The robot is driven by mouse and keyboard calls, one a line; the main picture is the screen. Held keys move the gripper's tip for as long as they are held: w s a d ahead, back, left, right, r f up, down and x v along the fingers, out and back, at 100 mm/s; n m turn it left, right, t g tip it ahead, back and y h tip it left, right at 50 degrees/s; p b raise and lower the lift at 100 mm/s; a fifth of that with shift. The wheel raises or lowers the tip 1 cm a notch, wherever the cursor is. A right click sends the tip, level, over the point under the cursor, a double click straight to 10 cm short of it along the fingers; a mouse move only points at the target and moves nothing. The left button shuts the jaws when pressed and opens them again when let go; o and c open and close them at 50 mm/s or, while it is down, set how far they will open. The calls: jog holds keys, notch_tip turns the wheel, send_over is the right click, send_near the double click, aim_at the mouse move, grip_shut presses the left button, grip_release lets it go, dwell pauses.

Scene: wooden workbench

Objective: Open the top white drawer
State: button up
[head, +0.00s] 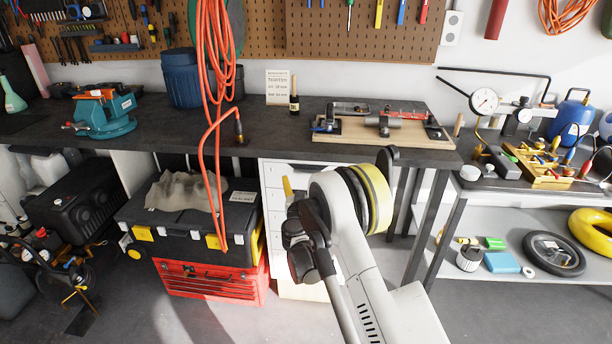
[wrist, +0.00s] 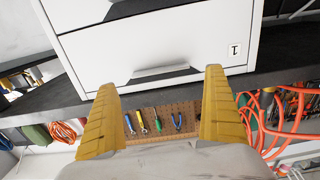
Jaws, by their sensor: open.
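The white drawer unit (head: 273,205) stands under the dark bench, partly hidden behind my arm in the head view. The wrist view looks upside down, with the bench edge and pegboard below the drawers. There the top white drawer (wrist: 205,45), nearest the bench edge, looks shut and carries a "1" label. Its handle (wrist: 160,72) is a pale lip with a dark slot. My gripper (wrist: 159,82) is open, its two yellow fingers spread on either side of the handle in the picture. Fingertip contact cannot be told. In the head view one yellow finger (head: 287,187) shows.
A black toolbox (head: 180,234) on a red tool chest (head: 205,282) stands just left of the drawers. An orange cable (head: 214,120) hangs in front of the bench. Bench legs and a side table (head: 465,185) stand at right. The floor in front is partly clear.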

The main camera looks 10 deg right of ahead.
aim_at(307, 173)
jog(key=b+x, duration=0.1)
jog(key=x, duration=0.5)
jog(key=shift+b, duration=0.3)
jog(key=c, duration=1.3)
